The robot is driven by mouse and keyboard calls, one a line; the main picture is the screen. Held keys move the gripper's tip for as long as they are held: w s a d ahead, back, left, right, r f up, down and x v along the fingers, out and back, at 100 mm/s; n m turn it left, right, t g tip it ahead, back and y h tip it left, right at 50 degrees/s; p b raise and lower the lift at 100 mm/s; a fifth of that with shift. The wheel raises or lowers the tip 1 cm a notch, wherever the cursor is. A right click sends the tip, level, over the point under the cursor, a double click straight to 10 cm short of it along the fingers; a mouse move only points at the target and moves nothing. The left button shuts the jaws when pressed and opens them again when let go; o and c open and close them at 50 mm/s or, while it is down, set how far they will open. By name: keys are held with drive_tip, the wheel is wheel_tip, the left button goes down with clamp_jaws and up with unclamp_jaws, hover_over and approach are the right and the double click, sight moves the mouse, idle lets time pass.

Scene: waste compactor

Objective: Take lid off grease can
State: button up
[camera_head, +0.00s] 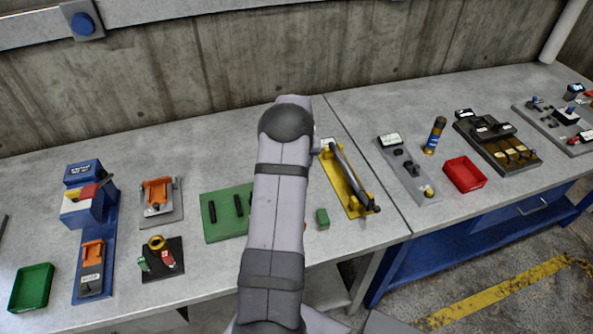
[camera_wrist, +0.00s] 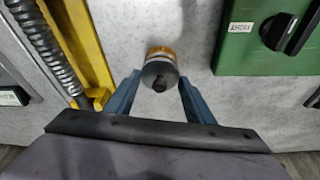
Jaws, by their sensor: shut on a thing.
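In the wrist view, the grease can (camera_wrist: 161,50) shows as an orange-yellow rim behind its round grey lid (camera_wrist: 158,72), which has a dark knob in the middle. My gripper (camera_wrist: 160,80) has its two blue fingers on either side of the lid and is shut on it. The lid covers most of the can, so I cannot tell whether the two are apart. In the head view my arm hides the gripper, the can and the lid.
A yellow tray with a grey tool (camera_head: 347,180) lies right of my arm, and a green board (camera_head: 222,213) lies left of it. A red bin (camera_head: 464,174) stands further right. Bare bench shows behind the green board.

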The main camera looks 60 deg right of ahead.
wheel_tip(320, 180, up, 9)
drive_tip(key=b, duration=0.3)
drive_tip(key=shift+f, duration=0.2)
drive_tip(key=w+a+f+b, duration=0.1)
drive_tip(key=w+f, duration=0.1)
drive_tip(key=w, duration=0.1)
drive_tip(key=w+a+f+n+b, duration=0.1)
drive_tip(key=w+f, duration=0.2)
drive_tip(key=w+a+f+n+b, duration=0.1)
drive_tip(key=w+f, duration=0.2)
drive_tip(key=w, duration=0.1)
drive_tip(key=shift+a+t, duration=0.3)
drive_tip(key=shift+a, duration=0.1)
drive_tip(key=shift+n, duration=0.3)
drive_tip(key=w, duration=0.1)
drive_tip(key=w+b, duration=0.1)
drive_tip(key=w, duration=0.2)
drive_tip(key=shift+w+d+r, duration=0.1)
drive_tip(key=shift+w+d, duration=0.15)
drive_tip(key=shift+d, duration=0.15)
drive_tip(key=shift+m, duration=0.6)
drive_tip(key=r, duration=0.1)
drive_tip(key=d+r, duration=0.1)
drive_tip(key=r, duration=0.2)
drive_tip(key=shift+w+d+r, duration=0.15)
drive_tip(key=shift+w+r, duration=0.15)
drive_tip(key=shift+r, duration=0.1)
drive_tip(key=shift+s+f, duration=0.1)
drive_tip(key=shift+f+p, duration=1.45)
drive_tip(key=shift+f, duration=3.55)
